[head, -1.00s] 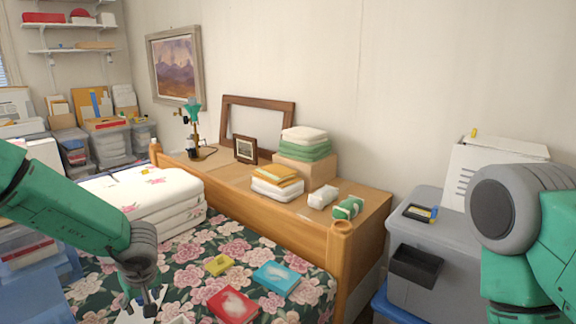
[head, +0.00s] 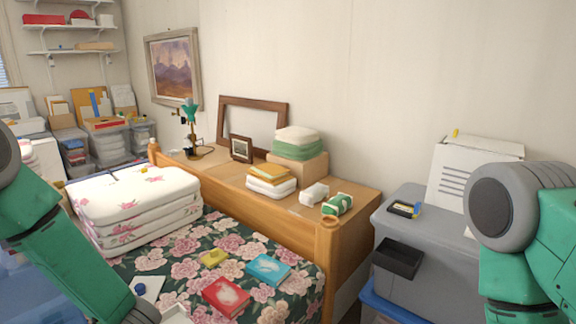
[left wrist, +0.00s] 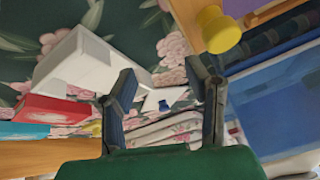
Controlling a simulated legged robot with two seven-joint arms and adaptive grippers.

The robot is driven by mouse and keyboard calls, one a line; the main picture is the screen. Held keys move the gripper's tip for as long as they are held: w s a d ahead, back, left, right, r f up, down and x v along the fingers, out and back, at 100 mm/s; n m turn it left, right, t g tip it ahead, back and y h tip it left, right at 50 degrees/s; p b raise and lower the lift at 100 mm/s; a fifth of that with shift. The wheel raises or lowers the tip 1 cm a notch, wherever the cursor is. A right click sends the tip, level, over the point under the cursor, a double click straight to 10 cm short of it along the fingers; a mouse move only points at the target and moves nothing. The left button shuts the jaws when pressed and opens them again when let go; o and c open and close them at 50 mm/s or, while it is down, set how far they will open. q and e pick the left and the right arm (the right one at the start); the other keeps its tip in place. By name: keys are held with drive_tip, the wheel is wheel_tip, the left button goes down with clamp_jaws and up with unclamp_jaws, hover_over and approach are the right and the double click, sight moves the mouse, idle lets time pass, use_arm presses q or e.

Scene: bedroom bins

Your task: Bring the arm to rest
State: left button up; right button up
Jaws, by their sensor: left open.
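My left arm comes in from the left of the head view, and its gripper is below the picture there. In the left wrist view my left gripper (left wrist: 165,100) is open, with nothing between its two dark fingers. Beyond the fingers are a white box (left wrist: 78,65) and the floral bedspread (left wrist: 110,20). My right arm stands at the right edge of the head view, and its gripper is out of the picture.
On the bed are a red book (head: 226,297), a blue book (head: 268,269), a yellow item (head: 214,257) and folded floral bedding (head: 135,200). A wooden headboard shelf (head: 230,185) runs behind. A grey bin (head: 425,245) stands right of the bed.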

use_arm(q)
drive_tip(key=s+f+m, duration=0.1)
drive_tip(key=s, duration=0.3)
drive_tip(key=s+d+f+m+h+p, duration=0.1)
drive_tip(key=s, duration=0.3)
drive_tip(key=s+d+f+m+p, duration=0.1)
drive_tip(key=s+m, duration=0.1)
drive_tip(key=s, duration=0.2)
drive_tip(key=shift+d+h, duration=0.25)
drive_tip(key=shift+h, duration=0.15)
drive_tip(key=s+d+r+m+g+h+p, duration=0.1)
drive_tip(key=s+d+m+g+h, duration=0.1)
drive_tip(key=s, duration=1.4)
drive_tip(key=shift+s+d+m+g+h+p, duration=0.15)
drive_tip(key=shift+d+m+g+h+p, duration=0.15)
drive_tip(key=shift+g, duration=0.3)
